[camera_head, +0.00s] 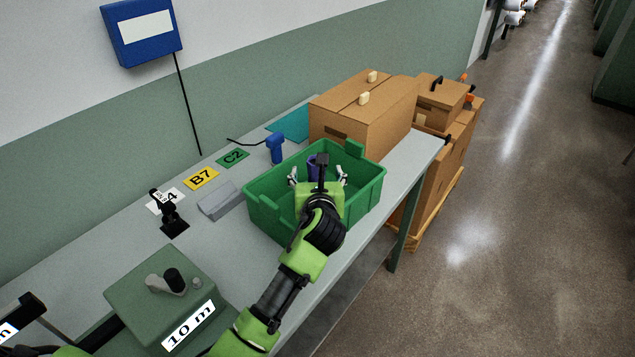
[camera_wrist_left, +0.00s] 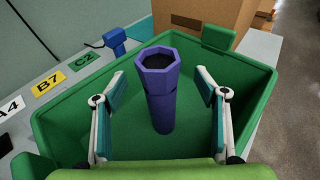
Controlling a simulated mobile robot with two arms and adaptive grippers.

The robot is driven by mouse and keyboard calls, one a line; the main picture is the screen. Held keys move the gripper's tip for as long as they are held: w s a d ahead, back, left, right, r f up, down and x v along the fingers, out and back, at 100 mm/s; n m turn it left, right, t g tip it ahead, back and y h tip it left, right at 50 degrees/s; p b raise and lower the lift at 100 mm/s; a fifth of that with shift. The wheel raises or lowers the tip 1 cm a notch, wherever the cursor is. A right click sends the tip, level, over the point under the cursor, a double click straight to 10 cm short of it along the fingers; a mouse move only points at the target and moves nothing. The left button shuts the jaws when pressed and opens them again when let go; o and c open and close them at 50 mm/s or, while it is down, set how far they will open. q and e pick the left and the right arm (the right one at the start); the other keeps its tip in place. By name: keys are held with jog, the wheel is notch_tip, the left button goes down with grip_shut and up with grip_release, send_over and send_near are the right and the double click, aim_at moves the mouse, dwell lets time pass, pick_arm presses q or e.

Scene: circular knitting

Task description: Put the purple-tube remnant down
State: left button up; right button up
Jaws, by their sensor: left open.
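The purple-tube remnant (camera_wrist_left: 160,103) is a dark purple tube with a wider, faceted hollow top. It stands roughly upright inside the green crate (camera_wrist_left: 255,115), and its lower end appears to rest on the crate floor. My left gripper (camera_wrist_left: 160,78) is open over the crate, with one finger on each side of the tube and a visible gap on both sides. In the head view my left gripper (camera_head: 318,174) reaches down into the crate (camera_head: 279,226), and the tube (camera_head: 312,163) is partly hidden behind it. My right gripper is not in view.
Yellow B7 (camera_head: 201,178) and green C2 (camera_head: 233,158) labels lie on the grey table. A blue scanner (camera_head: 275,148) stands behind the crate, with a cardboard box (camera_head: 375,113) at its far side. A green "10 m" box (camera_head: 160,292) sits at the near left.

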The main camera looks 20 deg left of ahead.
pick_arm(q)
jog(key=v, duration=1.1)
jog(key=shift+s, duration=0.3)
jog(key=shift+d+r, duration=0.1)
jog(key=shift+r, duration=0.05)
